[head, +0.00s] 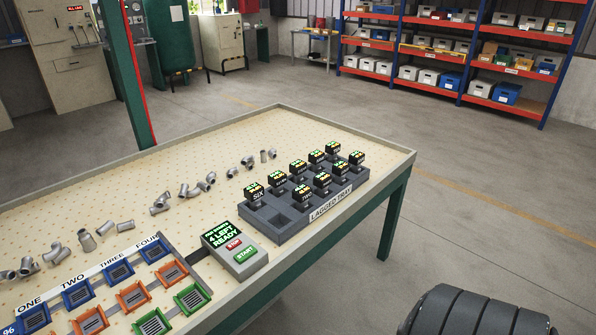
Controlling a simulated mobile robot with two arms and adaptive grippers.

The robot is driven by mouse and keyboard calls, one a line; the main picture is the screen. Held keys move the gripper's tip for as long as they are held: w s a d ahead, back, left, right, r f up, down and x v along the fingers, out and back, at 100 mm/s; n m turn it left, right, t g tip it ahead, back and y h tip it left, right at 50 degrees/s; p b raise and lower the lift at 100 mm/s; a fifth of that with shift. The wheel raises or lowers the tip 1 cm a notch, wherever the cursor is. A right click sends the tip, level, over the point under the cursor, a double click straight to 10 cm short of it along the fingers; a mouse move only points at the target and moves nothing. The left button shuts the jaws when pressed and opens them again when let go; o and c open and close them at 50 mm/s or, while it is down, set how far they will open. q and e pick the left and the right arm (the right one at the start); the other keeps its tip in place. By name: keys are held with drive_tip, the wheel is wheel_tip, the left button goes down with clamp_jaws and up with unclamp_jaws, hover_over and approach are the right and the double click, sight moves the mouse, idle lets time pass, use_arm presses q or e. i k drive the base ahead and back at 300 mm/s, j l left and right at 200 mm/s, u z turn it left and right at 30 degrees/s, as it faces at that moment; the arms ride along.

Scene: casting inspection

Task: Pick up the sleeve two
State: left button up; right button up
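Several black block-shaped sleeves with lit green and yellow tops stand in two rows in the grey tray marked LAGGED TRAY (263,234) at the table's right part. The front-left sleeve (255,192) reads SIX. The tray's near-left pocket is empty.
A control box (235,251) with STOP and START buttons stands left of the tray. Blue, orange and green fixtures (133,294) fill the table's near left. Several grey pipe fittings (87,241) lie loose across the middle. The table's far right (290,121) is clear.

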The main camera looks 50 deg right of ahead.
sight(300, 194)
drive_tip(key=z, duration=1.55)
drive_tip(key=i+l+u, duration=0.15)
drive_tip(key=l+u, duration=0.6)
drive_tip(key=u, duration=0.15)
drive_tip(key=l+u, duration=0.45)
drive_tip(key=i, duration=0.05)
